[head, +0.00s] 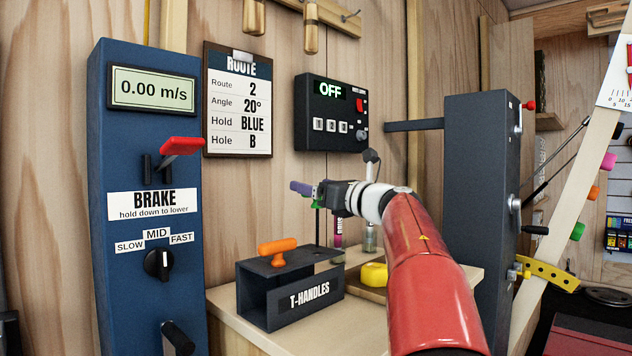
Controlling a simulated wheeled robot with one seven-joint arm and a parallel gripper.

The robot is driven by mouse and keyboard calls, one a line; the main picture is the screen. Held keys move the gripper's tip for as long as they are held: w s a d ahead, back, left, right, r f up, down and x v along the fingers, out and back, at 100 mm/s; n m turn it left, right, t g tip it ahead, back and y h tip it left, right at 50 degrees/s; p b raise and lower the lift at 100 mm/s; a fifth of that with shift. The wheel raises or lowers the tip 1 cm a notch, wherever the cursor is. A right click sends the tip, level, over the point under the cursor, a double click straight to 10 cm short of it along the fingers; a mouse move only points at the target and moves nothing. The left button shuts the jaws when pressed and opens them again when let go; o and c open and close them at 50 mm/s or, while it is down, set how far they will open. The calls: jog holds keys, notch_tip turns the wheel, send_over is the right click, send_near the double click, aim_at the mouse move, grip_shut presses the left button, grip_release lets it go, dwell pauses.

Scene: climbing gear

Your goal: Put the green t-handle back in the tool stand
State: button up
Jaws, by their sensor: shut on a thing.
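The tool stand (258,299), a dark open-sided holder labelled T-HANDLES, stands on the wooden shelf at lower centre. My gripper (306,190) is above and slightly right of the stand. It is shut on the green t-handle (318,205). Only a small green part of the handle shows under the fingers. Its dark shaft points down toward the stand's right end. The lower tip of the shaft is hard to make out, so I cannot tell whether it is in a hole or behind the stand.
An orange t-handle (278,247) sits in the stand's left part. A yellow object (374,275) and small bottles (370,238) stand right of the stand. The blue brake column (145,280) rises close on the left, and a dark column (478,190) on the right.

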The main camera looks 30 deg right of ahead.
aim_at(318, 231)
jog(key=shift+f+b, duration=4.05)
jog(key=shift+f, duration=0.9)
jog(key=o, duration=1.1)
jog(key=shift+c, duration=0.2)
